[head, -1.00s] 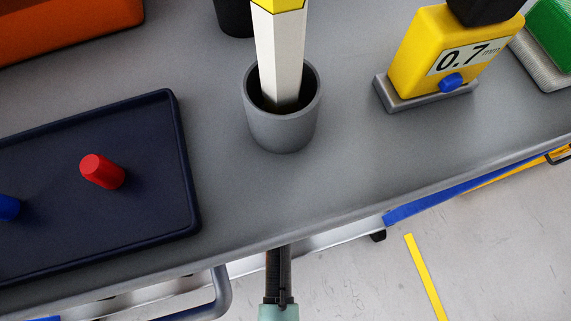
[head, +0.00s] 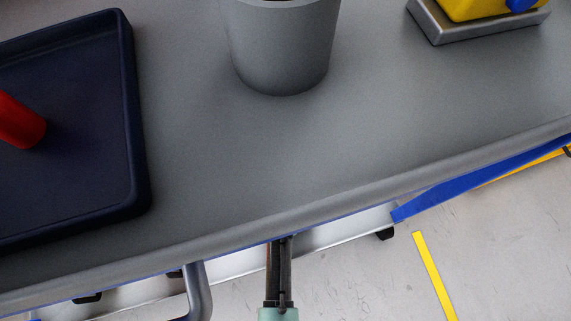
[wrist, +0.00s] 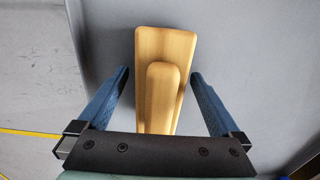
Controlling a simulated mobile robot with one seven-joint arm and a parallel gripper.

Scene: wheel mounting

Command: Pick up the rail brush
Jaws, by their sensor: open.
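A pale wooden piece with a raised, narrower wooden part on it, which I take for the rail brush (wrist: 165,42), is in the middle of the wrist view against a grey surface. My gripper (wrist: 159,74) is open, with one blue finger on each side of the wood. Gaps show between the wood and both fingertips. The near end of the wood is hidden behind the dark gripper body. I do not see the brush in the head view, where a dark and teal part of my arm shows below the table edge.
On the grey table (head: 300,150) in the head view stand a grey cup (head: 282,50), a dark blue tray (head: 90,170) with a red peg (head: 20,122), and a yellow device (head: 475,8) on a metal base. The table front is clear. Floor shows lower right.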

